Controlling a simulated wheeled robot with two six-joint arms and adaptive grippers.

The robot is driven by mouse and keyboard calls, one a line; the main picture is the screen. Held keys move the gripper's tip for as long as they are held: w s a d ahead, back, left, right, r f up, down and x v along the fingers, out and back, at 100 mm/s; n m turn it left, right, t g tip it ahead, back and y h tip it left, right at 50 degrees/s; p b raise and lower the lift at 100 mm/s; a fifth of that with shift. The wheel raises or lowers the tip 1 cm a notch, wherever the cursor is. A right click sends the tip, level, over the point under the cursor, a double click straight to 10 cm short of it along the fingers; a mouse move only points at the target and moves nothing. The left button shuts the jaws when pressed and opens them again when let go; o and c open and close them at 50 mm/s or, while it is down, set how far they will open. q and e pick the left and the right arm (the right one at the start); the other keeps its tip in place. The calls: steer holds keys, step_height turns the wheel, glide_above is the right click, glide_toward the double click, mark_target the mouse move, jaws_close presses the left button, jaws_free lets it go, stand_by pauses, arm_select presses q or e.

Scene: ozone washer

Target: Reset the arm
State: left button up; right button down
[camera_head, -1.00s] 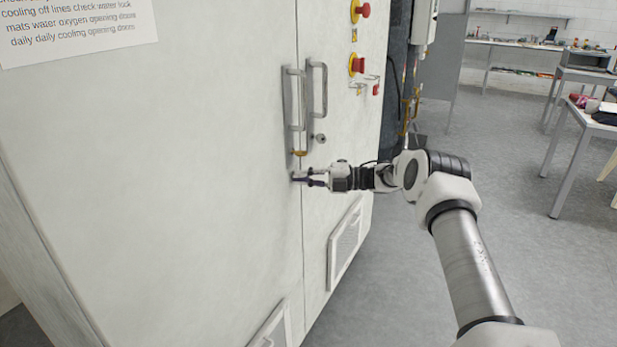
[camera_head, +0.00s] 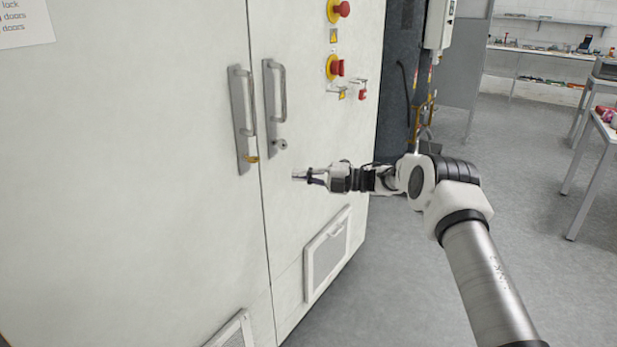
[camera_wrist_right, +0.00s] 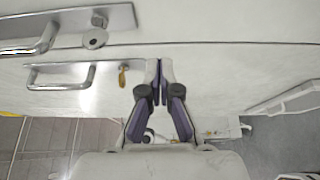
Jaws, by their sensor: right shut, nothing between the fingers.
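My right gripper (camera_head: 302,176) is shut and empty in the head view, in front of the right cabinet door, below and right of the door handles. In the right wrist view its two fingers (camera_wrist_right: 160,64) are together with nothing between them. My right arm comes in from the lower right, with the forearm reaching left toward the cabinet. My left gripper is in neither view. The left door handle (camera_head: 242,120) and the right door handle (camera_head: 275,105) stand side by side at the seam. The gripper appears apart from both.
The large white cabinet (camera_head: 130,180) fills the left side. Red emergency knobs (camera_head: 335,67) are on its right door, and a vent (camera_head: 327,255) is low down. Grey floor (camera_head: 480,170) is open to the right, with a table (camera_head: 603,130) at the far right.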

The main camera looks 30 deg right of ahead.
steer(key=s+a+f+m+g+p, duration=0.1)
steer(key=s+a+f+m+p, duration=0.1)
steer(key=a+f, duration=0.5)
steer(key=s+a+f+m+g+p, duration=0.1)
steer(key=a+f+m+p, duration=0.15)
steer(key=a, duration=0.75)
steer(key=s+a+f+m+h+p, duration=0.1)
steer(key=s+a+f+m+h, duration=0.1)
steer(key=s+a+f+m, duration=0.3)
steer(key=s+a+f+m+h, duration=0.2)
steer(key=s+f+m, duration=0.2)
steer(key=f, duration=0.3)
steer(key=s+d+f+m+g+h+p, duration=0.1)
steer(key=s+f+m+g+h, duration=0.2)
steer(key=s, duration=0.7)
steer(key=s+d+f+m+g+h, duration=0.1)
steer(key=s+f+m+g+h, duration=0.15)
steer(key=s+f+m, duration=0.6)
steer(key=s+d+r+m+g+h, duration=0.1)
steer(key=s+d+g+h, duration=0.1)
steer(key=s, duration=0.7)
steer(key=s+d+r+m+g+h, duration=0.2)
steer(key=s+d, duration=0.1)
steer(key=s, duration=0.6)
steer(key=shift+s+d, duration=0.2)
steer(key=shift+d, duration=0.05)
